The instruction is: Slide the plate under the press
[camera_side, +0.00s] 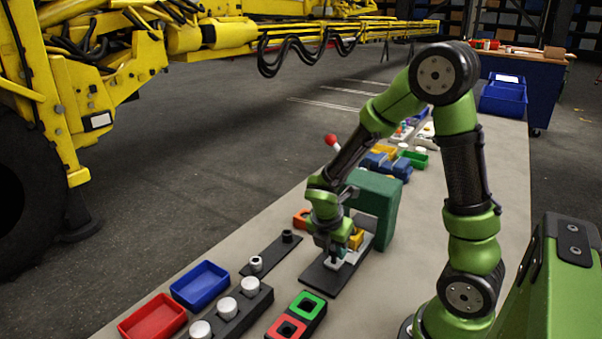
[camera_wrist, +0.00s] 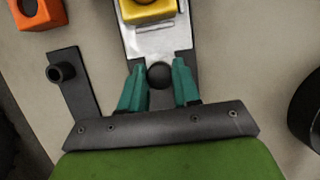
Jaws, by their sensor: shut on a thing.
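The silver plate (camera_wrist: 180,36) lies on a dark base strip (camera_side: 318,279), with a round black knob (camera_wrist: 159,76) at its near end. A yellow block (camera_wrist: 150,10) sits on the plate's far part, cut off by the wrist view's top edge; it also shows in the side view (camera_side: 356,239). The green press (camera_side: 378,198), with a red ball on its lever (camera_side: 331,140), stands over the far end of the base. My gripper (camera_wrist: 159,82), with teal fingers, is shut on the plate's knob, one finger on each side. In the side view my gripper (camera_side: 339,257) partly hides the plate.
A dark strip with two posts (camera_side: 270,254) lies left of the base. Nearer are a blue tray (camera_side: 200,285), a red tray (camera_side: 153,317), a black holder with white caps (camera_side: 237,314) and green and red square sockets (camera_side: 308,304). An orange block (camera_side: 301,218) stands left of the press.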

